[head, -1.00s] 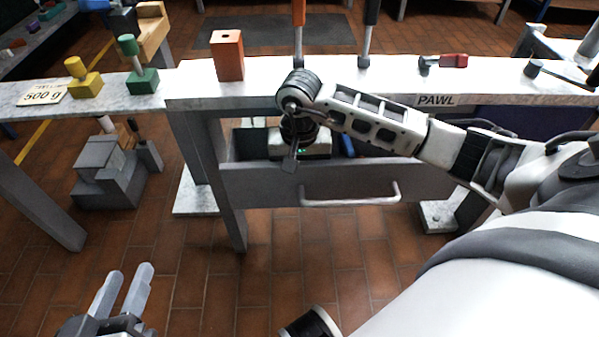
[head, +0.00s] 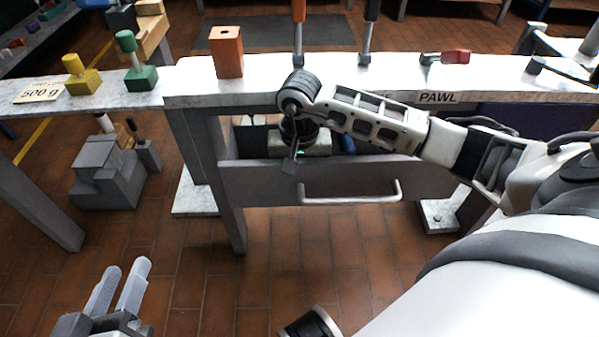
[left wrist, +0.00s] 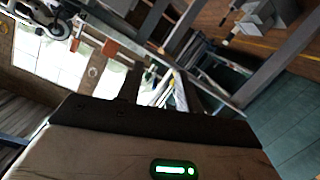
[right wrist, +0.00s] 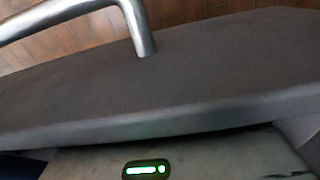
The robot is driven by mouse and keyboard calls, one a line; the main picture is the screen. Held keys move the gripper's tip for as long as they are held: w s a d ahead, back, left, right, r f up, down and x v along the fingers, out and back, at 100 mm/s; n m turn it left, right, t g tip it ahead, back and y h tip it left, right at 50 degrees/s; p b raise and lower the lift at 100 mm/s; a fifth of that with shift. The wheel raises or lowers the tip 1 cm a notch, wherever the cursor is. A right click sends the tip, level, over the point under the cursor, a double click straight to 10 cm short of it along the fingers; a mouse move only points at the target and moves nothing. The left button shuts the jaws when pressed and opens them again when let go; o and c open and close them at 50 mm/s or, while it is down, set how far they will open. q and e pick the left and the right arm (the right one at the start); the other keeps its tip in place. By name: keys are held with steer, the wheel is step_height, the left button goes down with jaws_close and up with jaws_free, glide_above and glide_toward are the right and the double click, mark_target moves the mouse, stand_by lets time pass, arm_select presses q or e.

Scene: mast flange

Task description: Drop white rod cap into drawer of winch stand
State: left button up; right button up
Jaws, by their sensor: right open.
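The winch stand's drawer (head: 262,184) is pulled out below the bench top, with its bar handle (head: 350,197) in front. The right wrist view shows the drawer front (right wrist: 180,90) and handle (right wrist: 138,28) close up, with no fingers visible. My left gripper (head: 122,283) is open and empty over the floor at lower left.
The bench top (head: 190,85) carries an orange block (head: 226,55), upright levers and a red-handled pawl (head: 455,57). A side shelf holds a yellow knob (head: 80,78), a green knob (head: 138,68) and a 500 g label (head: 38,92). Grey steps (head: 105,172) stand left. The front floor is clear.

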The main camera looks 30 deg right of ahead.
steer(key=shift+r+p, duration=0.3)
steer(key=shift+r, duration=0.05)
arm_select(q)
steer(key=shift+a+f+m+g+y+p, duration=0.3)
steer(key=shift+f+g+y+p, duration=0.2)
steer(key=shift+p, duration=0.5)
steer(key=shift+a+f+m+g+y+p, duration=0.2)
steer(key=shift+a+f+g+y+p, duration=0.25)
steer(key=shift+p, duration=0.5)
arm_select(e)
step_height(320, 180, up, 12)
steer(key=shift+r, duration=0.25)
